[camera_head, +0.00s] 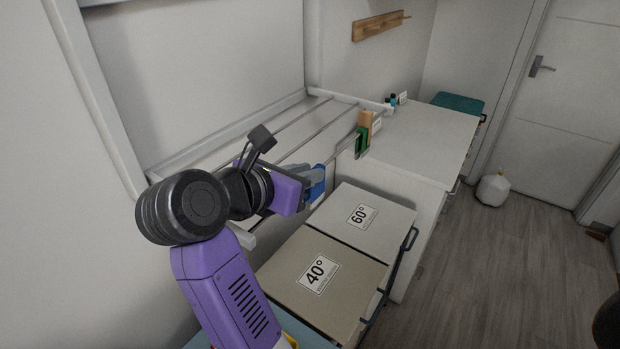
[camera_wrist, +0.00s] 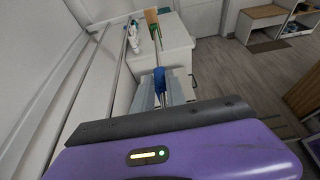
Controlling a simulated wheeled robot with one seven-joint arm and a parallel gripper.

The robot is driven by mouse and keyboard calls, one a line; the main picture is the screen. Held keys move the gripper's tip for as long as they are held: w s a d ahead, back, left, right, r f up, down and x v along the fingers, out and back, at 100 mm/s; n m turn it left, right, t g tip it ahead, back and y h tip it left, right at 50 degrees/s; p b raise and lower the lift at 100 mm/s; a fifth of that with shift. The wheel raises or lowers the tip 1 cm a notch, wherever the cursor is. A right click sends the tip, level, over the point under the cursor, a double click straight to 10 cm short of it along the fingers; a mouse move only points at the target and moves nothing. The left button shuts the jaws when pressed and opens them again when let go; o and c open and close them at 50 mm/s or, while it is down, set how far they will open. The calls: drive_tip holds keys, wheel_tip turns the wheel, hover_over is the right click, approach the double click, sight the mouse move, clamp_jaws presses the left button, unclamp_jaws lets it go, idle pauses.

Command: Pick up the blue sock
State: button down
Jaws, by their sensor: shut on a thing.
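The blue sock (camera_head: 318,183) is at the tips of my gripper (camera_head: 312,180), beside the drying rack's bars and above the lidded bins. In the wrist view the blue sock (camera_wrist: 160,80) shows between the two grey fingers of my gripper (camera_wrist: 160,88). My gripper is shut on the sock. The fingers and my wrist hide part of the sock in the head view. I cannot tell whether the sock still touches a rack bar.
A wall rack (camera_head: 290,130) with long bars runs along the left. Two lidded bins, marked 40° (camera_head: 290,285) and 60° (camera_head: 337,232), stand below. A white counter (camera_head: 420,145) holds green and wooden items.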

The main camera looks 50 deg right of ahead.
wheel_tip(320, 180, up, 20)
drive_tip(key=b, duration=0.2)
drive_tip(key=shift+b, duration=0.35)
